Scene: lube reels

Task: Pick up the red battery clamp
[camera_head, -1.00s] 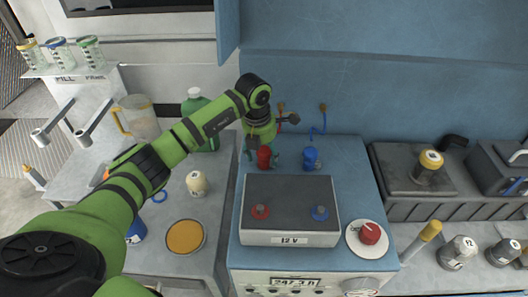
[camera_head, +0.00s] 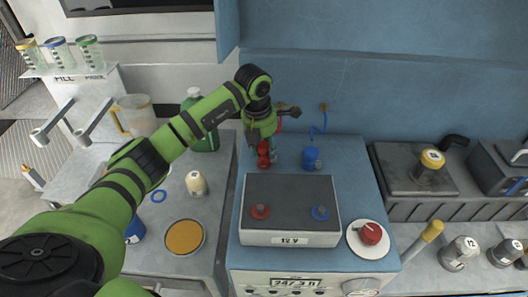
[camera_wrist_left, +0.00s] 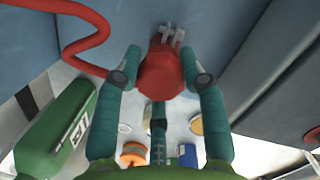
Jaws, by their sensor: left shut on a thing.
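The red battery clamp (camera_head: 263,155) stands at the back left of the blue bench, behind the battery (camera_head: 290,203) marked 12 V. My left gripper (camera_head: 268,152) reaches down from above and is shut on the clamp. The blue clamp (camera_head: 311,158) stands to the right, apart from my gripper. My right gripper is not in view.
The battery has a red terminal (camera_head: 260,211) and a blue terminal (camera_head: 320,213) on top. A red knob (camera_head: 370,233) is to its right. A green jug (camera_head: 203,139) stands on the left counter. A blue wall rises close behind the clamps.

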